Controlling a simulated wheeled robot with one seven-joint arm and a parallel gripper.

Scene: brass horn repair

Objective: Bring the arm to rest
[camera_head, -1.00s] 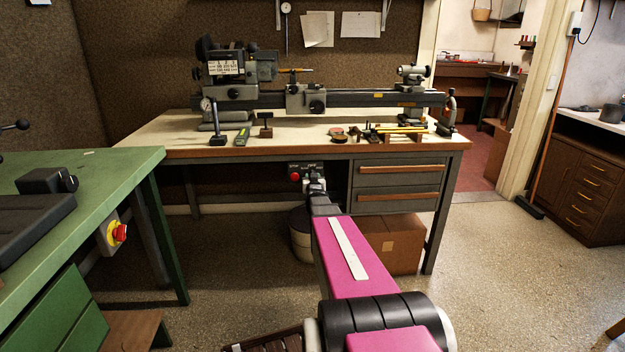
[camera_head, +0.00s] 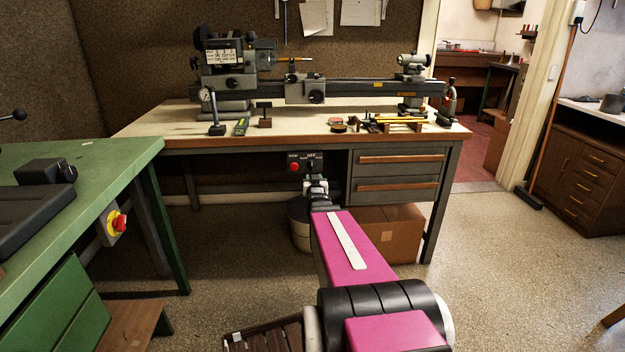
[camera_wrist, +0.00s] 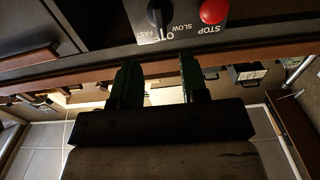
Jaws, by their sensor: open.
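My magenta arm reaches forward from the bottom of the head view toward the front of the lathe bench. My gripper (camera_head: 316,186) is at its far end, small in that view, just below the control panel (camera_head: 294,157). In the wrist view, my gripper (camera_wrist: 158,72) has two dark fingers apart with nothing between them. The fingers look clear of both controls; the exact gap cannot be told.
The lathe bench (camera_head: 250,143) carries a lathe (camera_head: 305,88) and small tools. Drawers (camera_head: 400,172) are right of the panel. A cardboard box (camera_head: 396,236) and a bin (camera_head: 299,226) stand underneath. A green workbench (camera_head: 80,190) is at left. Floor (camera_head: 510,265) is open at right.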

